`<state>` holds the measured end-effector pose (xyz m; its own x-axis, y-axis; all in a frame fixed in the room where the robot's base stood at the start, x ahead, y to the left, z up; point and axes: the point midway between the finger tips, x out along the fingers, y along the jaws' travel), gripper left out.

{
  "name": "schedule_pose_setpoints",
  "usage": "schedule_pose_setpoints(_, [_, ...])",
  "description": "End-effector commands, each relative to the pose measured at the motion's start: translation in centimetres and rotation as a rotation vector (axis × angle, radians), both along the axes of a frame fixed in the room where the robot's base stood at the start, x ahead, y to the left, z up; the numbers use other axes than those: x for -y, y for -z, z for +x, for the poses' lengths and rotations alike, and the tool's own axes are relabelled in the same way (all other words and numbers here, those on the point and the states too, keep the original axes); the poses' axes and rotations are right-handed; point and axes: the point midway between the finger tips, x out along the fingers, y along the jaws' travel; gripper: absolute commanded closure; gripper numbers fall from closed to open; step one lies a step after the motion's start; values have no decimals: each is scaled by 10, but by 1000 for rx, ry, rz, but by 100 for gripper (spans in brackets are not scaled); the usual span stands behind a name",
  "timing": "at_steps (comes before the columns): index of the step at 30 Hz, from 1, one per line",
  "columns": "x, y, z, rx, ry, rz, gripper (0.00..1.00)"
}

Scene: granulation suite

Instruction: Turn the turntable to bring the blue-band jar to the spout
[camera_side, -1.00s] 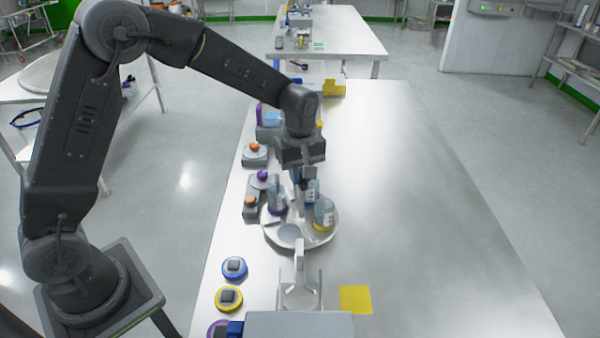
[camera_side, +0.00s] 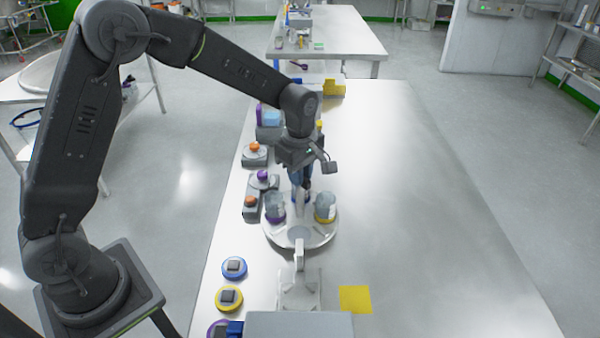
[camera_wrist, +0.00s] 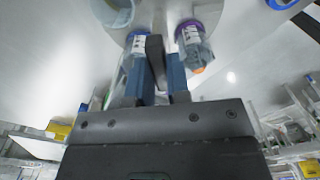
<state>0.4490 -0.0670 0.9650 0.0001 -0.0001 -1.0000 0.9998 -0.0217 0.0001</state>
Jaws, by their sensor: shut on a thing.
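The round pale turntable (camera_side: 283,236) stands on the steel bench. In the side view, the purple-band jar (camera_side: 275,207) is at its left and the yellow-band jar (camera_side: 325,208) at its right. The blue-band jar (camera_wrist: 138,48) shows in the wrist view beside one finger; my gripper largely hides it in the side view. The purple-band jar (camera_wrist: 192,42) is by the other finger. My gripper (camera_side: 301,187) points down over the turntable's back half. It is shut on a grey upright piece (camera_wrist: 155,50), apparently the turntable's handle. The pale spout (camera_side: 299,250) stands at the near rim.
Blue (camera_side: 234,267) and yellow (camera_side: 229,298) round pieces lie at the bench's left edge. Button boxes (camera_side: 255,154) line the left behind them. A yellow square (camera_side: 355,299) lies front right. The bench's right side is clear.

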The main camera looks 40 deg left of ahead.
Motion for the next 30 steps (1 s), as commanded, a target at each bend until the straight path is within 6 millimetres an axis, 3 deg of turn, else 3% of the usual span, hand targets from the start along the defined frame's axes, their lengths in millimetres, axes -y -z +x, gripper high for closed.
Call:
schedule_pose_setpoints(18, [-1, -1, 1, 3, -23, 1, 100])
schedule_pose_setpoints(19, [-1, -1, 1, 3, -23, 1, 81])
schedule_pose_setpoints(26, [0, -1, 0, 2, -22, 1, 59])
schedule_pose_setpoints(30, [0, 0, 0, 1, -22, 0, 57])
